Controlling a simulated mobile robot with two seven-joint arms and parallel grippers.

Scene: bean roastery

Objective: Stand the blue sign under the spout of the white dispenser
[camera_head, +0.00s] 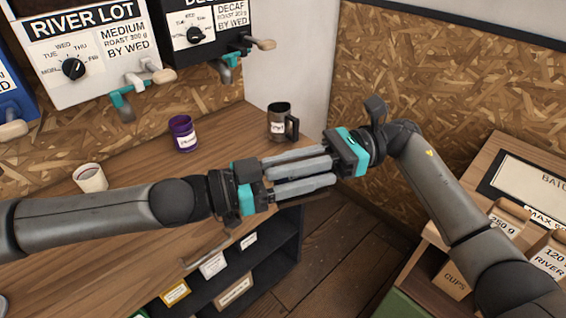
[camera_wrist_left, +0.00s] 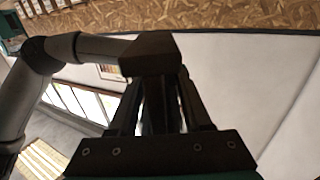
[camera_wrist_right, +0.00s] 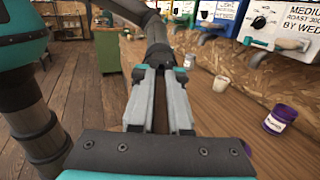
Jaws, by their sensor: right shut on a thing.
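The white dispenser (camera_head: 105,80) labelled RIVER LOT hangs on the back wall at the upper left, with its teal-tipped spout (camera_head: 123,105) above the wooden counter. It also shows in the right wrist view (camera_wrist_right: 290,20). I cannot make out a blue sign in any view. My left gripper (camera_head: 330,167) and my right gripper (camera_head: 268,176) face each other with their fingers overlapping, in front of the counter's right end. The left fingers look spread around the right ones. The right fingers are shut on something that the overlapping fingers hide.
A purple cup (camera_head: 184,134), a dark mug (camera_head: 279,123) and a white cup (camera_head: 91,178) stand on the counter (camera_head: 225,135). A black dispenser (camera_head: 205,45) hangs right of the white one. A side table with labelled boxes (camera_head: 508,218) stands at right.

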